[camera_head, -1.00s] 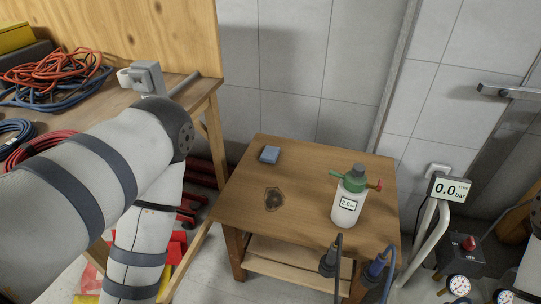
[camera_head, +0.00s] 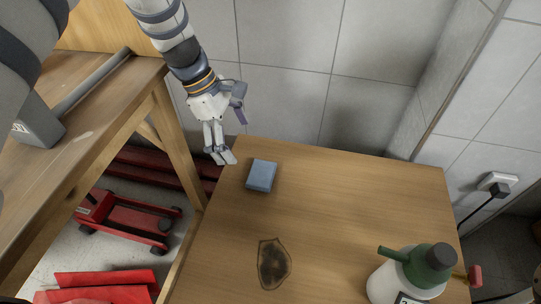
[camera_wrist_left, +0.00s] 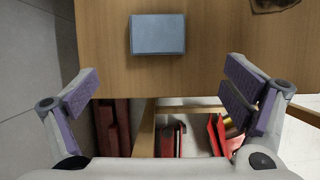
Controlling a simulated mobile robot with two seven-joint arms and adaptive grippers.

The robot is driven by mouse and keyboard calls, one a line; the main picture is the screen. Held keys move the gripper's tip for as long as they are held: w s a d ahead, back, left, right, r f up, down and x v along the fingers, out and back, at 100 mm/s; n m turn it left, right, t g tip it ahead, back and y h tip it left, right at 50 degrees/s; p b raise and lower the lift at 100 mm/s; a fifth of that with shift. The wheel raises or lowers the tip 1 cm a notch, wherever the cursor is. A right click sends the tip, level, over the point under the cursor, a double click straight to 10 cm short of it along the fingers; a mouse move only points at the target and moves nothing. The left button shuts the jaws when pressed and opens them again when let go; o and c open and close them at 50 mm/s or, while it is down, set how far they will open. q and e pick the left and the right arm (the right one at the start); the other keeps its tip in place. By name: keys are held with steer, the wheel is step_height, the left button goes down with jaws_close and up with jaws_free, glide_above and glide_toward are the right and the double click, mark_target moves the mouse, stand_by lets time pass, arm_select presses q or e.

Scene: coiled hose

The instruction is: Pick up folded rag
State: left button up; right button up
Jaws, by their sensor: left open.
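The folded rag (camera_head: 262,175) is a small blue-grey block lying flat near the back left corner of the small wooden table (camera_head: 330,220). In the left wrist view the rag (camera_wrist_left: 157,34) lies ahead of the fingers, centred slightly left between them. My left gripper (camera_head: 228,130) hangs just beyond the table's back left corner, above and left of the rag, apart from it. It also shows in the left wrist view (camera_wrist_left: 160,90), with its fingers wide apart and nothing between them. My right gripper does not show.
A green-and-white spray bottle (camera_head: 408,275) stands at the table's front right. A dark stain (camera_head: 273,263) marks the tabletop. A wooden workbench (camera_head: 110,110) is at left, with a red jack (camera_head: 130,222) on the floor below. The tiled wall (camera_head: 290,60) is close behind.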

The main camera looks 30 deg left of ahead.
mark_target(259, 172)
arm_select(q)
steer(key=b+x, duration=0.1)
steer(key=x, duration=0.4)
steer(key=b+x, duration=0.1)
steer(key=x, duration=0.5)
steer(key=shift+w+d+f, duration=0.15)
steer(key=shift+w+d, duration=0.1)
steer(key=c, duration=1.1)
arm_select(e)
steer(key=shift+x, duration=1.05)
